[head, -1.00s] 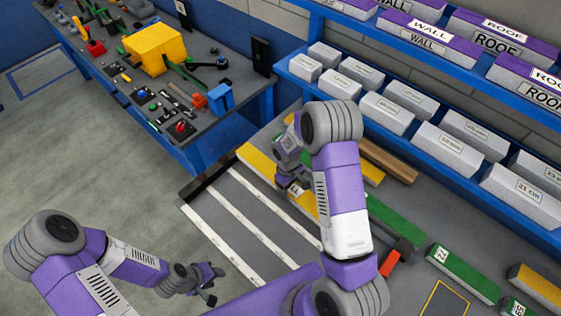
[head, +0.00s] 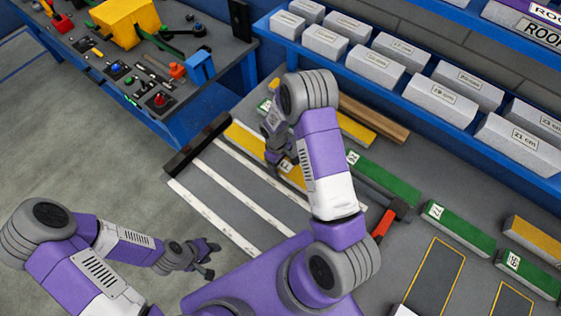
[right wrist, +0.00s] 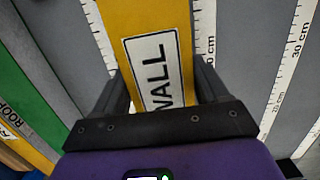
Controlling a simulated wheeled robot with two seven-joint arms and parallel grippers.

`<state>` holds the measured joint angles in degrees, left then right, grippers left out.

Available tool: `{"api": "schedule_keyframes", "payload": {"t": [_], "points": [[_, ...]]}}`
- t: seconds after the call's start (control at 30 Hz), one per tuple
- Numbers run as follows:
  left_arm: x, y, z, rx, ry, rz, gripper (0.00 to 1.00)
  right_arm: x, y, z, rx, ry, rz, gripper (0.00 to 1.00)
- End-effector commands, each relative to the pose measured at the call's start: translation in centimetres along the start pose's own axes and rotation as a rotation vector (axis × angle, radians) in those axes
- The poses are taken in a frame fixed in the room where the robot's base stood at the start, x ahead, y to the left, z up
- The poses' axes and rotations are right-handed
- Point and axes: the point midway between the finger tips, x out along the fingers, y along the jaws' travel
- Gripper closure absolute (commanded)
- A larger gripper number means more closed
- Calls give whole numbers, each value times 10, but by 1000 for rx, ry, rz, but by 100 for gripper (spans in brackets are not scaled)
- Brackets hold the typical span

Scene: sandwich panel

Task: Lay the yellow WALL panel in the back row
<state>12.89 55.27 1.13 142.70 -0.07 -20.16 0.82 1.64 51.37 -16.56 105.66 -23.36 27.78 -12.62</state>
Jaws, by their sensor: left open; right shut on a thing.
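The yellow WALL panel (right wrist: 150,25) is between the fingers of my right gripper (right wrist: 158,95), which is shut on it. Its white label shows in the right wrist view. In the head view the panel (head: 243,138) extends along the far side of the ruled board (head: 213,187), beside the farthest white ruler strip. My right gripper (head: 279,160) hides its middle part. I cannot tell whether the panel touches the board. My left gripper (head: 208,262) is open and empty, off to the left of the board.
A dark bar (head: 195,147) closes the board's left end. A blue shelf with grey blocks (head: 375,72) stands behind. The nearer rows are bare.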

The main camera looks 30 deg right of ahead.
Motion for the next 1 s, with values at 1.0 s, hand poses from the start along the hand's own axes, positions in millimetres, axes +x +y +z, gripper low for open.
{"api": "schedule_keyframes", "payload": {"t": [1.0], "points": [[10, -4, -1, 0, 0, 0, 57, 13, 0, -2, 0, 1, 1, 66]]}}
